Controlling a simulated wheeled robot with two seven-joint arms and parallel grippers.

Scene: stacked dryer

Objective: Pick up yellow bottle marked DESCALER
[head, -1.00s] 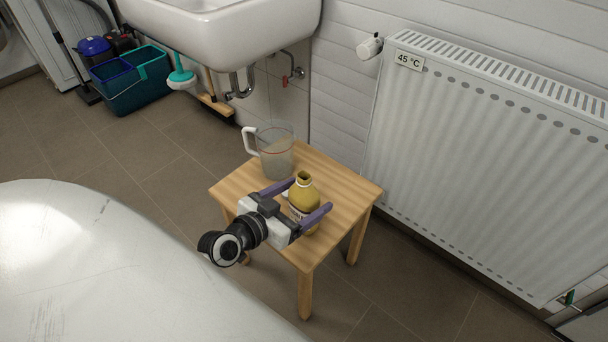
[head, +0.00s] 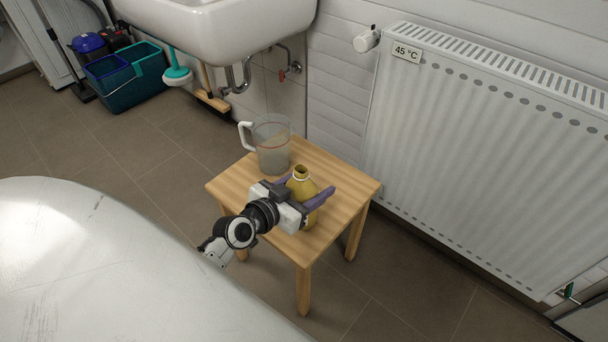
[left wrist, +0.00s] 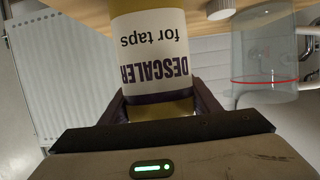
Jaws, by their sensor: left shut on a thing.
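The yellow bottle (head: 302,187) stands upright on the small wooden stool (head: 340,190), its neck open at the top. In the left wrist view the bottle (left wrist: 150,60) shows upside down with a white label reading DESCALER for taps. My left gripper (head: 308,194) is shut on the bottle, with its purple fingers on either side of the body. The fingers also show in the left wrist view (left wrist: 160,105). The bottle's lower part is partly hidden by the gripper in the head view. My right gripper is not in view.
A clear measuring jug (head: 270,145) with a white handle stands on the stool just behind the bottle. A white radiator (head: 480,150) marked 45 °C is to the right. A sink (head: 225,30) hangs behind the stool. A teal bucket (head: 135,85) stands at the back left.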

